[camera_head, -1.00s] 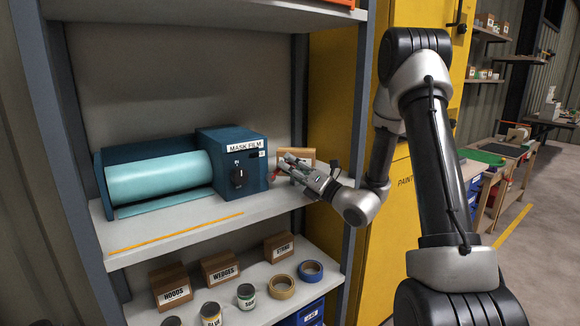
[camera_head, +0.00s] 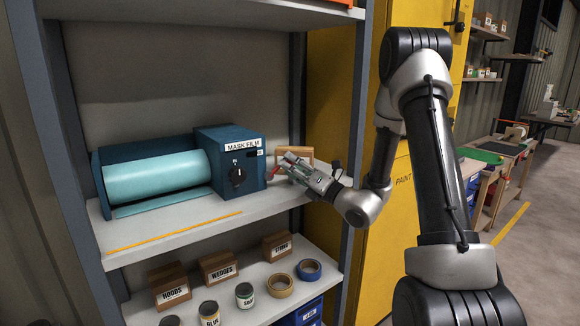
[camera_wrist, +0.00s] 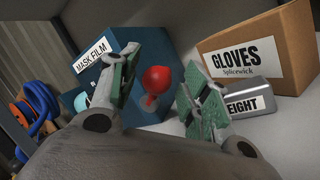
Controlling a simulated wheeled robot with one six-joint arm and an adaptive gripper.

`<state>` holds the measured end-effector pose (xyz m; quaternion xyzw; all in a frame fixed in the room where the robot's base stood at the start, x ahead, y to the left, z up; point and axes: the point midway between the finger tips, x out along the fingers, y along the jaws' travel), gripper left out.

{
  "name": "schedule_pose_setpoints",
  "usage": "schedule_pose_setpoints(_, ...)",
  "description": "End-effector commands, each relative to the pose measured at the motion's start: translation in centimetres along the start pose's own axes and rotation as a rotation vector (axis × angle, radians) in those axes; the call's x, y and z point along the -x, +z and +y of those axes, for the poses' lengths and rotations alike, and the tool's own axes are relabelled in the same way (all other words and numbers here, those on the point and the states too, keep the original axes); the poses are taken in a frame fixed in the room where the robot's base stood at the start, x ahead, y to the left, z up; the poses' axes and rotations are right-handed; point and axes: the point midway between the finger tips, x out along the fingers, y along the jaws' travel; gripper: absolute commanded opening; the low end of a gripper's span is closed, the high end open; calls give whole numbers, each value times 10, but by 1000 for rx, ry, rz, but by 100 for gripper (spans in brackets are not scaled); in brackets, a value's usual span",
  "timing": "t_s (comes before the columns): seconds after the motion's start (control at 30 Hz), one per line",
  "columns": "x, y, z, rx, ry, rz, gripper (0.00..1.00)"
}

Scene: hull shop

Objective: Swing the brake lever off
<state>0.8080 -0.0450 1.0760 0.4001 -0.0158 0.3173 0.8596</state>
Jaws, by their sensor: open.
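The brake lever has a round red knob (camera_wrist: 156,80) on a short stem, seen in the wrist view against the blue mask film dispenser (camera_wrist: 128,30). In the head view the red lever (camera_head: 272,173) shows small at the right side of the dispenser (camera_head: 228,140). My gripper (camera_wrist: 158,84) is open, with one green-padded finger on each side of the knob in the wrist view. I cannot tell whether a finger touches it. In the head view my gripper (camera_head: 284,168) is just right of the dispenser, at the lever.
A gloves box (camera_wrist: 258,45) and a grey weight block (camera_wrist: 250,97) stand close on the right. A pale blue film roll (camera_head: 158,175) lies left of the dispenser's black dial (camera_head: 237,177). The shelf's right post (camera_head: 352,150) stands near my wrist. Boxes, cans and tape rolls fill the lower shelf.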

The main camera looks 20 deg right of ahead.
Motion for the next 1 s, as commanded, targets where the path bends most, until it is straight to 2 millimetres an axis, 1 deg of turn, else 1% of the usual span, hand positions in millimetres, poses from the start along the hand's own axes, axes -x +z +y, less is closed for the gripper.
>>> schedule_pose_setpoints(0.3, 70, 1, -1, -2, -5, -3, 47)
schedule_pose_setpoints(0.4, 88, 1, -1, -3, -5, -3, 47)
schedule_pose_setpoints(0.5, 101, 1, -1, -1, -3, -2, 47)
schedule_pose_setpoints(0.63, 109, 0, 0, -1, -2, -1, 47)
schedule_pose_setpoints(0.87, 110, 0, 0, 0, -1, 0, 47)
schedule_pose_setpoints(0.9, 110, 0, 0, 0, -1, 0, 45)
schedule_pose_setpoints(0.97, 109, -1, 1, 3, 2, 7, 34)
schedule_pose_setpoints(1.0, 106, -5, 5, 11, 8, 27, 27)
